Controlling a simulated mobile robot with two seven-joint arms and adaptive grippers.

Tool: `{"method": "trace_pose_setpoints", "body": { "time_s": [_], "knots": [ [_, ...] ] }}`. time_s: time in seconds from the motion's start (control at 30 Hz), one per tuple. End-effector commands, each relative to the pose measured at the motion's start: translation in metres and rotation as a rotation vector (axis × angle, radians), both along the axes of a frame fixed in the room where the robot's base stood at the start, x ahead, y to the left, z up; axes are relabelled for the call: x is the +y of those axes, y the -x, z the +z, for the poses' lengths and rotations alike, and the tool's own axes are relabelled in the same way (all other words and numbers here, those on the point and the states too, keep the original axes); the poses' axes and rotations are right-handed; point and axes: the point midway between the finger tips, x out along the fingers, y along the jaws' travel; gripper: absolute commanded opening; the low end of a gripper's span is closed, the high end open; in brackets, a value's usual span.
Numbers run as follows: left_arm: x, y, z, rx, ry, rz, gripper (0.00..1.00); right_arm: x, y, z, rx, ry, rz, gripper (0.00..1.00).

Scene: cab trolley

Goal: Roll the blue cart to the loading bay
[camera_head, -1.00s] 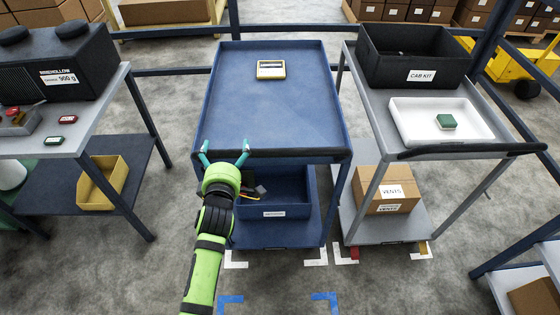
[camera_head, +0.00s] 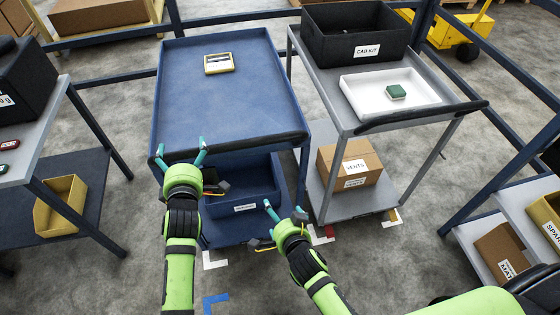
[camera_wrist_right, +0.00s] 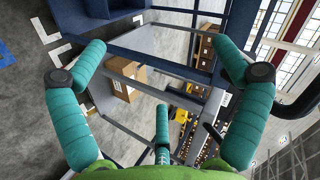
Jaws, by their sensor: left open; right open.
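The blue cart (camera_head: 235,105) stands left of centre in the head view, with a dark push handle (camera_head: 245,148) along its near edge. My left gripper (camera_head: 180,154) is open at the left part of that handle; I cannot tell whether it touches. My right gripper (camera_head: 285,211) is open and empty, below the handle and in front of the cart's lower shelf. In the right wrist view its teal fingers (camera_wrist_right: 155,85) are spread, with the cart's blue edge at the top. White corner marks (camera_head: 214,260) and a blue corner mark (camera_head: 215,303) lie on the floor.
A grey cart (camera_head: 385,118) stands close on the right, carrying a black CAB KIT bin (camera_head: 350,45), a white tray (camera_head: 365,95) and a cardboard VENTS box (camera_head: 350,165). Left is a workbench (camera_head: 50,120); right, a shelf rack (camera_head: 490,225). Open floor lies in front.

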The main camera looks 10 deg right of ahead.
Motion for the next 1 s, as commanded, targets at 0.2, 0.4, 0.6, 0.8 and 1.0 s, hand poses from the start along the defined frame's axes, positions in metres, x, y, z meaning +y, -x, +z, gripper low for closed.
{"method": "trace_pose_setpoints", "body": {
  "time_s": [0.2, 0.4, 0.6, 0.8, 1.0],
  "knots": [
    [0.000, 0.000, 0.000, 0.000, 0.000, 0.000, 0.98, -0.001, -0.035, 0.112, -0.207, -0.284, -0.175, 0.98],
    [0.000, 0.000, 0.000, 0.000, 0.000, 0.000, 0.98, -0.008, -0.042, 0.170, -0.312, -0.448, -0.256, 0.98],
    [0.000, 0.000, 0.000, 0.000, 0.000, 0.000, 0.98, -0.010, -0.055, 0.183, -0.340, -0.494, -0.274, 0.98],
    [0.000, 0.000, 0.000, 0.000, 0.000, 0.000, 0.98, -0.010, -0.091, 0.177, -0.340, -0.490, -0.272, 0.98],
    [0.000, 0.000, 0.000, 0.000, 0.000, 0.000, 0.98, -0.010, -0.121, 0.171, -0.337, -0.497, -0.277, 0.98]
  ]
}}
